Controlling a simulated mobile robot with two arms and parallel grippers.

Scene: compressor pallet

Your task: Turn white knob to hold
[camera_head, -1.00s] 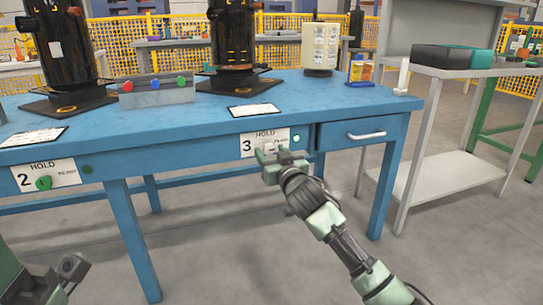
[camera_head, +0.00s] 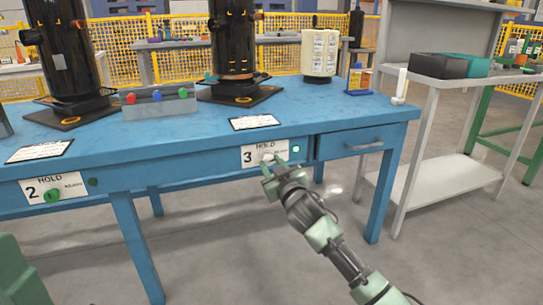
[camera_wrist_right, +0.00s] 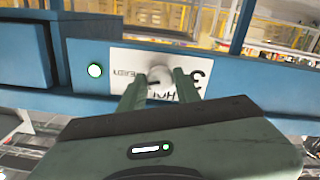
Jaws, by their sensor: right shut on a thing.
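The white knob (camera_wrist_right: 159,75) sits on the white label plate numbered 3 (camera_head: 248,156), on the front edge of the blue table. The plate reads HOLD above the knob and has small print beside it. My right gripper (camera_head: 275,167) reaches the knob from the front. In the right wrist view, the two green fingers of my right gripper (camera_wrist_right: 160,86) stand on either side of the knob and are shut on it. Which mark the knob points at cannot be told. My left gripper is not in view.
A lit green lamp (camera_head: 296,149) is right of the plate. A drawer with a handle (camera_head: 364,146) lies further right. A second plate, numbered 2, carries a green knob (camera_head: 53,195) at left. Black compressors (camera_head: 233,45) and a button box (camera_head: 158,104) stand on the blue table (camera_head: 330,122).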

